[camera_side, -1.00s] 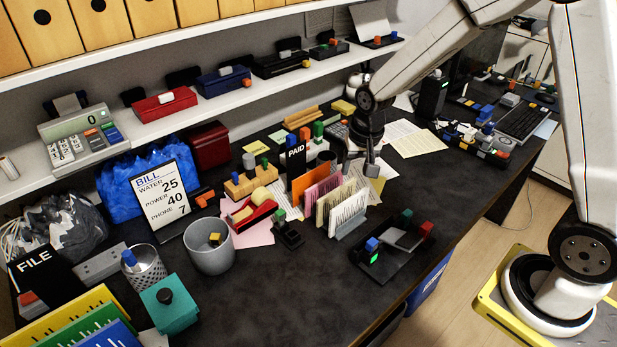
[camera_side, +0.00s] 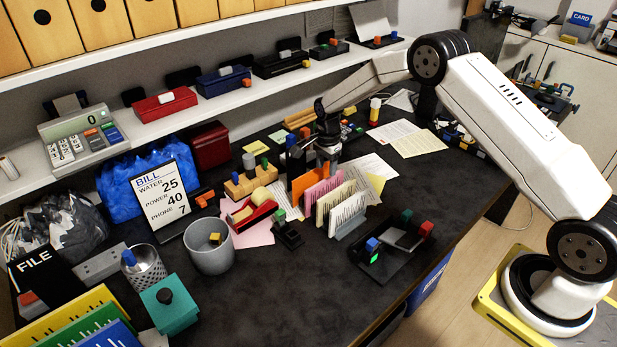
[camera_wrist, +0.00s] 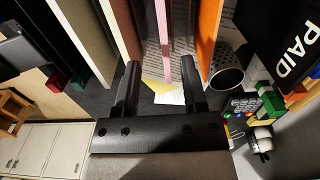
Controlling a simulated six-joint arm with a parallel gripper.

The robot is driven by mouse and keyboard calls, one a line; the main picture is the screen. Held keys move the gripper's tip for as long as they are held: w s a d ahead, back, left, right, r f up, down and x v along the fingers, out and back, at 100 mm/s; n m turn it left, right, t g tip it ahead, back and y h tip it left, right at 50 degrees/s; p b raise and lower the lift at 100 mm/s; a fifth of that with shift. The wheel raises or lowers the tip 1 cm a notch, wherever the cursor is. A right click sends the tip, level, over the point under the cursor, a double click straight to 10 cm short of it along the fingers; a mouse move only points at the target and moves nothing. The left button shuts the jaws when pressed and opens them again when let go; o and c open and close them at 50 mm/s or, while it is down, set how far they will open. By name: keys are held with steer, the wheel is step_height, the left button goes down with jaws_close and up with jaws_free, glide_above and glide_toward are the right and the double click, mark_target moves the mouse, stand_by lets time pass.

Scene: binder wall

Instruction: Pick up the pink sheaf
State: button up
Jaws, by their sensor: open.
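The pink sheaf (camera_side: 323,190) stands upright in the row of sheaves on the dark desk. It is between an orange sheaf (camera_side: 302,182) and a cream sheaf (camera_side: 328,207). My gripper (camera_side: 327,168) is at the far end of the row, its fingers partly hidden by the sheaves. In the wrist view my open gripper (camera_wrist: 161,72) points at the row. The pink sheaf's edge (camera_wrist: 162,35) lines up with the gap between the fingers. The orange sheaf (camera_wrist: 208,40) is to its right and the cream sheaf (camera_wrist: 125,28) to its left. Contact cannot be told.
A white-grey sheaf (camera_side: 347,212) stands at the row's near end. The black PAID sign (camera_side: 296,162) stands close left of my gripper. A mesh cup (camera_wrist: 226,72) is right of the fingers in the wrist view. The front desk is mostly clear around a black tray (camera_side: 392,252).

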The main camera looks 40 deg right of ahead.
mark_target(325, 180)
steer(key=shift+f, duration=0.2)
steer(key=shift+w+f, duration=0.1)
steer(key=shift+f, duration=1.1)
steer(key=shift+f, duration=0.1)
steer(key=shift+w+d+f, duration=0.1)
steer(key=shift+w+f, duration=0.05)
steer(key=shift+f, duration=2.3)
steer(key=shift+f, duration=0.3)
jaws_close()
